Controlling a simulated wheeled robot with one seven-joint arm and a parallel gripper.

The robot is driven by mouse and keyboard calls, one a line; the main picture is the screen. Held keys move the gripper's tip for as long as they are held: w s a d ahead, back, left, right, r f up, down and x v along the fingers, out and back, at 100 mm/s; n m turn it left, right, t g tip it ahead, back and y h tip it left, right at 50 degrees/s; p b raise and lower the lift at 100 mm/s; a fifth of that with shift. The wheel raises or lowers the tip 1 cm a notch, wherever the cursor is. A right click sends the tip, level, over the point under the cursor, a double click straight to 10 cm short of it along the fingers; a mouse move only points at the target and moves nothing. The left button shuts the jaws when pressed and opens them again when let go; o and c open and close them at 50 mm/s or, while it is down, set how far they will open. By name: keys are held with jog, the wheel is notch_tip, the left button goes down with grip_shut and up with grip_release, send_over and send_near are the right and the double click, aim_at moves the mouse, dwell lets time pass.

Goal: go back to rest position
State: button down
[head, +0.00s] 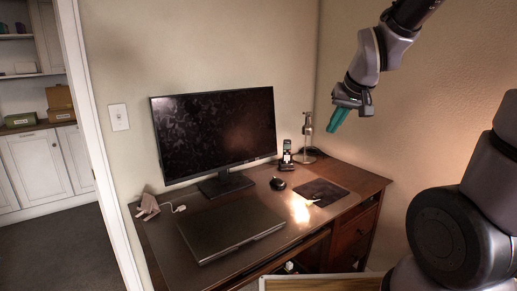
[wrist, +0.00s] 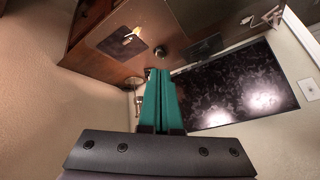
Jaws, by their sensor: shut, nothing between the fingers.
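My gripper (head: 338,118) hangs in the air above the right back part of the desk, with its teal fingers pointing down. In the wrist view its two teal fingers (wrist: 160,73) lie together, shut, with nothing between them. The wooden desk (head: 160,238) stands below it against the wall. A dark mouse pad (head: 322,186) lies on the desk's right part, with a small light-coloured item (wrist: 132,33) on it. My gripper is apart from everything on the desk.
A monitor (head: 213,130) stands at the back, with a closed laptop (head: 230,228) in front. The air around my gripper is clear.

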jog(key=s+d+r+m, duration=0.1)
jog(key=s+d+r, duration=0.1)
jog(key=s+r, duration=0.2)
jog(key=s+d+r+m, duration=0.2)
jog(key=s+r, duration=0.3)
jog(key=s, duration=0.4)
jog(key=shift+d+r, duration=0.25)
jog(key=shift+d, duration=0.1)
